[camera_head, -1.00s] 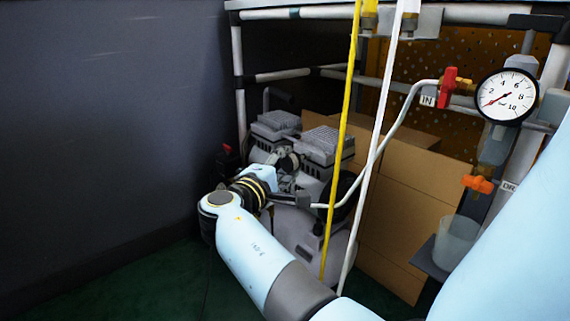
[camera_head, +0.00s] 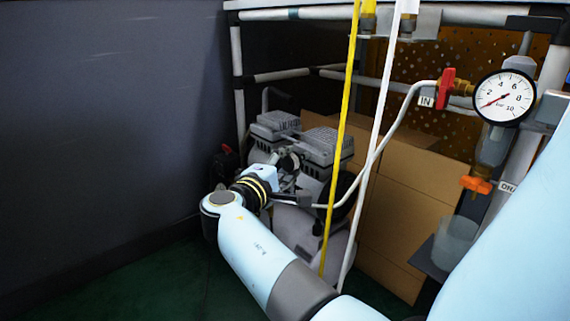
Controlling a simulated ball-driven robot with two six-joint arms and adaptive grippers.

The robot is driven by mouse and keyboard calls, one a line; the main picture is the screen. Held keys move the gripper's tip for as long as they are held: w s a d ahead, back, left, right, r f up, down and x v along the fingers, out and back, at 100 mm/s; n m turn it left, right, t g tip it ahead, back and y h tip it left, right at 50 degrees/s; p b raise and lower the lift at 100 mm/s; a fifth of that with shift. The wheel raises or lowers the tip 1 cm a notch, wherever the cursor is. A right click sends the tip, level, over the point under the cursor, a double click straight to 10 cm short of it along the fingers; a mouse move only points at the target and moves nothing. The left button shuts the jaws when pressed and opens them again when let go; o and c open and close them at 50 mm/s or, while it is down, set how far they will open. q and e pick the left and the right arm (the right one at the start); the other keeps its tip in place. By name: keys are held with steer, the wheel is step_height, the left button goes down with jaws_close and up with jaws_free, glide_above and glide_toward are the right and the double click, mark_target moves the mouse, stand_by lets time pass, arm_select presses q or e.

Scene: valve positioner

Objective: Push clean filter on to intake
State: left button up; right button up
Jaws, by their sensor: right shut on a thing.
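My right gripper (camera_head: 284,178) is at the compressor (camera_head: 315,145), in front of its near pump head. It is shut on a small dark round piece (camera_head: 290,162), which looks like the clean filter. The filter is small and partly covered by the fingers. It is close to the compressor's near side, where the intake would be. The intake itself is hidden, and I cannot tell whether the filter touches it. My left gripper is not in view.
A yellow hose (camera_head: 340,140) and a white hose (camera_head: 376,140) hang just right of the gripper. A cardboard box (camera_head: 405,210) stands behind them. A pressure gauge (camera_head: 504,97), a red valve handle (camera_head: 446,88) and an orange one (camera_head: 476,184) are at the right.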

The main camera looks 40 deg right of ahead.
steer(key=shift+d, duration=0.55)
stand_by(0.7)
steer(key=o, duration=1)
